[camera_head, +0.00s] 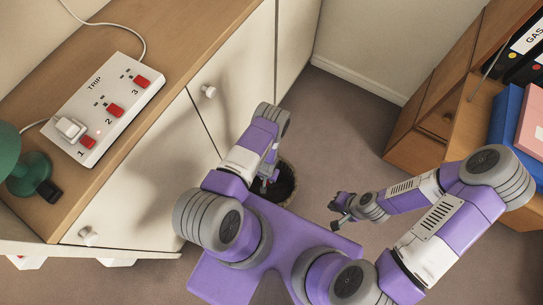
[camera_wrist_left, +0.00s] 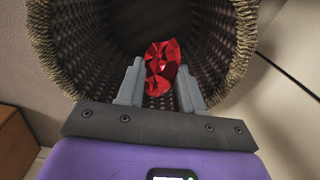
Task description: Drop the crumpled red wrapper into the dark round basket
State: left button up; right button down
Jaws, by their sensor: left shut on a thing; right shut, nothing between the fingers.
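The crumpled red wrapper (camera_wrist_left: 161,66) is between the fingers of my left gripper (camera_wrist_left: 160,88), which is shut on it. In the left wrist view the wrapper shows against the dark inside of the woven round basket (camera_wrist_left: 85,55), at its mouth. In the head view the dark basket (camera_head: 284,183) stands on the floor by the white cabinet, partly hidden by my left arm. My left gripper (camera_head: 264,185) points down over the basket there. My right gripper (camera_head: 340,212) is shut and empty, to the right of the basket above the floor.
The wooden desktop (camera_head: 120,28) with a white power strip (camera_head: 108,108) and a green lamp (camera_head: 25,170) lies at left. The white cabinet (camera_head: 235,65) with knobs borders the basket. A wooden drawer unit (camera_head: 425,125) stands at right. The carpet (camera_head: 340,125) between is clear.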

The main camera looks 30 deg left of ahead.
pick_arm(q)
jog(key=o, duration=1.1)
notch_tip(320, 180, up, 8)
jog(key=p, duration=0.3)
jog(key=shift+d+f+p, duration=0.1)
jog(key=shift+f+p, duration=0.05)
jog(key=shift+p, duration=0.15)
